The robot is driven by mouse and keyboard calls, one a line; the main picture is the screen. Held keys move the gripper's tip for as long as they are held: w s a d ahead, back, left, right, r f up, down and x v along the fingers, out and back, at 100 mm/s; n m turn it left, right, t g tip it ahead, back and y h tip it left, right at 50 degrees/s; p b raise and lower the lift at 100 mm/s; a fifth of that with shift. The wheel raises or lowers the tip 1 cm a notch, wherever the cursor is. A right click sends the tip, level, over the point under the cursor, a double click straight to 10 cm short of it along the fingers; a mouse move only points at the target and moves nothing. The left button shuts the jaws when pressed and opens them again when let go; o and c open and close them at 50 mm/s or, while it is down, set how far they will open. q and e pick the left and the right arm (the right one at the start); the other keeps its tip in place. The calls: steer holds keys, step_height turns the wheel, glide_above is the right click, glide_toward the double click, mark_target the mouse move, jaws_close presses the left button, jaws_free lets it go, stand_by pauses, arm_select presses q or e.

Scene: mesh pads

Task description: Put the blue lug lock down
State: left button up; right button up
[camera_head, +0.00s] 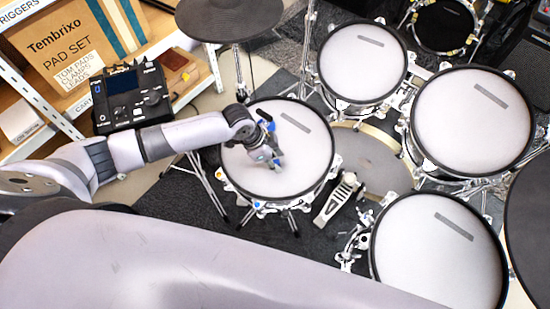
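My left gripper (277,160) reaches in from the left and points down over the near white mesh pad (300,171). It is small and dark here, and I cannot tell whether its fingers are open or shut, or whether they hold anything. Blue shows around the gripper and wrist, but I cannot tell if any of it is a lug lock. A small blue piece (258,205) sits at the pad's front rim and may be a blue lug lock. My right gripper is out of view.
More white mesh pads (361,72) stand at the back and right. A foot pedal (340,195) is right of the near pad. A dark drum module (131,96) and shelves with boxes (75,42) are at left. A dark cymbal pad (228,18) is overhead at the back.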

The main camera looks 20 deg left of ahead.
arm_select(q)
steer(key=p+v, duration=0.1)
steer(key=v, duration=1.1)
steer(key=shift+s, duration=0.1)
